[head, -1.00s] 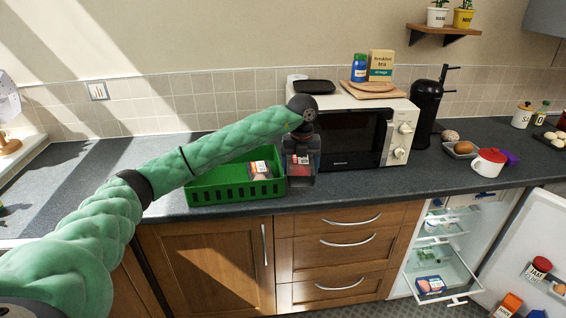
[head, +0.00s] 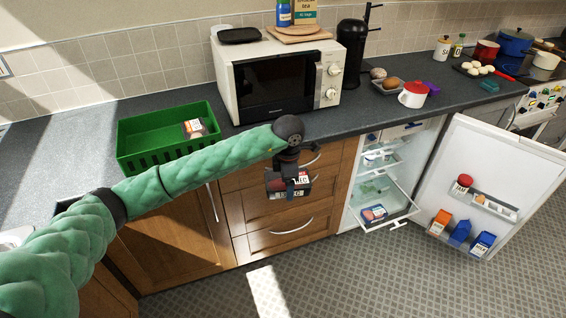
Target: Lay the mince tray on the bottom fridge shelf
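My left gripper (head: 290,176) is shut on the mince tray (head: 286,191), a small dark pack with red contents and a white label. It holds the tray in the air in front of the wooden drawers, below the counter edge and left of the fridge. The fridge (head: 352,222) stands open at the right. Its bottom shelf (head: 396,206) is pulled out, and a blue pack (head: 374,212) lies on its left part. Bare shelf shows right of and behind that pack. My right gripper is not in view.
The open fridge door (head: 480,165) holds a red-lidded jar (head: 463,183) and several cartons. A green basket (head: 140,158) on the counter holds another pack (head: 194,128). A microwave (head: 275,85) stands behind my arm. The floor before the fridge is clear.

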